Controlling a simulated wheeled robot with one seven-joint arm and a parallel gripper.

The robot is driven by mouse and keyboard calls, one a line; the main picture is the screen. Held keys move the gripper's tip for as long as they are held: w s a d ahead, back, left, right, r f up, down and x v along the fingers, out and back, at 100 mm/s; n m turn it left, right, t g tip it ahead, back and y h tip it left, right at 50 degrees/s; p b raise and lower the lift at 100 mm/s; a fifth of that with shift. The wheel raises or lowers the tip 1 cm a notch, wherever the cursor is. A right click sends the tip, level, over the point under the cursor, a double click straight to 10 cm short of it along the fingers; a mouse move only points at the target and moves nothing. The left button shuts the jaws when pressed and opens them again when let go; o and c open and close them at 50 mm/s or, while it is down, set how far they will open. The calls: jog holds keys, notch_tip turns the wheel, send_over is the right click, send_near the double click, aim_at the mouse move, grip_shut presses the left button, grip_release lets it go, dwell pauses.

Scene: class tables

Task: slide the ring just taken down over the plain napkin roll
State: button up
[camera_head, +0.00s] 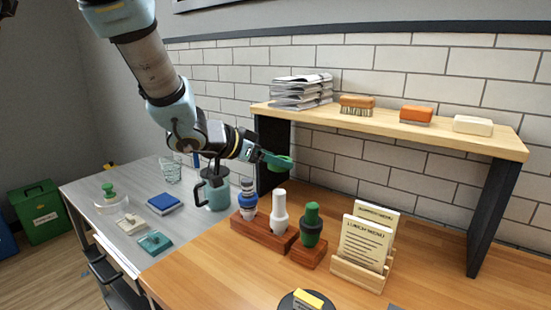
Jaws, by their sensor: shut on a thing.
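My gripper (264,156) is shut on a green ring (281,163), held in the air in front of the shelf's left leg. Below it, upright pieces stand in wooden holders. A white one (279,213), plain white all over, looks like the plain napkin roll; it stands upright in the longer holder (262,236). The ring is above it and apart from it. To its left stands a blue and white piece (247,200) with a grey part. To its right a green piece (311,219) with a dark band stands in a smaller holder (308,255).
A wooden shelf (450,135) bears folded papers (301,92) and several brushes or blocks. Menu cards (365,242) stand right of the rolls. A teal jug (217,194) stands close on the left. The grey table (110,225) holds small items. The wooden table front is mostly clear.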

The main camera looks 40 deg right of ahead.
jog(key=b, duration=0.4)
send_over(275, 208)
jog(key=shift+f, duration=2.9)
jog(key=shift+a, duration=0.1)
jog(key=shift+p, duration=0.45)
jog(key=shift+f+b, duration=2.9)
jog(key=shift+f, duration=1.05)
jog(key=o, duration=1.3)
jog(key=v, duration=1)
jog(key=shift+a+r, duration=0.2)
jog(key=shift+a, duration=0.2)
